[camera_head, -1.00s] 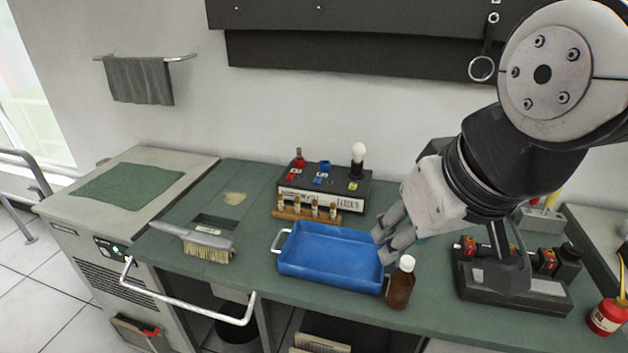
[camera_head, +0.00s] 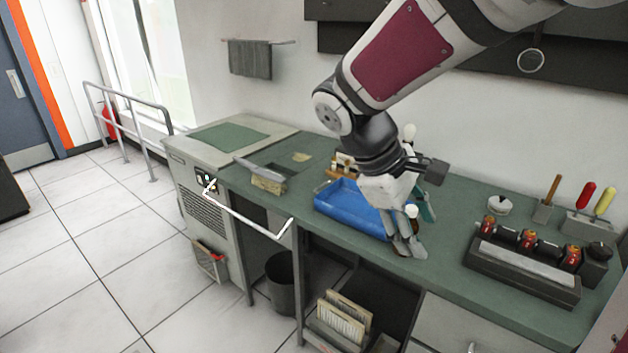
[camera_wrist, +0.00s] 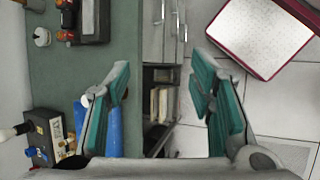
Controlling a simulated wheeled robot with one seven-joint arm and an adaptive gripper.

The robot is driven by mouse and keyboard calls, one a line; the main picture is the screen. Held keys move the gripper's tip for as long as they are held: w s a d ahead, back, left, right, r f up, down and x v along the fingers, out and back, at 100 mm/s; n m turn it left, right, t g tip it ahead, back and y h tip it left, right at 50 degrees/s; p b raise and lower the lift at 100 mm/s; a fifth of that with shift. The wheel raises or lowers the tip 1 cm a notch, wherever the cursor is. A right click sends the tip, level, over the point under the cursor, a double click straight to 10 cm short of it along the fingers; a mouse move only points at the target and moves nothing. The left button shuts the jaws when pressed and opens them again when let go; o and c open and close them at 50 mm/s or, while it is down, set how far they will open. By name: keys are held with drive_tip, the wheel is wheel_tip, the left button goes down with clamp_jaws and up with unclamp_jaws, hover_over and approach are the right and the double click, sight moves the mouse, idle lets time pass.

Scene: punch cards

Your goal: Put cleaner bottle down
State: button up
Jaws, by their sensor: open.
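The cleaner bottle's white cap (camera_head: 412,211) shows just above my gripper's fingers in the head view; its body is mostly hidden behind them. In the wrist view a round white cap (camera_wrist: 85,101) lies just outside the left finger, beside the blue tray. The bottle seems to stand on the green countertop (camera_head: 450,235), near the tray's right end. My gripper (camera_head: 407,248) is at the counter's front edge. In the wrist view my gripper (camera_wrist: 162,65) has its fingers wide apart with nothing between them. The bottle is outside the jaws.
The blue tray (camera_head: 345,208) is left of my gripper. A brush (camera_head: 268,181) lies farther left. A black holder with red-topped items (camera_head: 525,270) stands right. Below the counter are an open shelf with upright boards (camera_head: 342,318) and a dark bin (camera_head: 281,285).

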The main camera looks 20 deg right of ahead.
drive_tip(key=w+d+f+n+g+h+b, duration=0.25)
drive_tip(key=w+f+n+h, duration=0.3)
drive_tip(key=w+f, duration=0.4)
drive_tip(key=n+t+h+b, duration=0.4)
drive_tip(key=n+h, duration=0.1)
drive_tip(key=h, duration=0.2)
approach(411, 209)
drive_tip(key=shift+g+y, duration=0.25)
drive_tip(key=d, duration=0.3)
drive_tip(key=d+p, duration=0.1)
drive_tip(key=d, duration=0.3)
drive_tip(key=d+p, duration=0.1)
drive_tip(key=d, duration=0.2)
drive_tip(key=shift+w+d+f, duration=0.25)
drive_tip(key=shift+f, duration=0.1)
clamp_jaws()
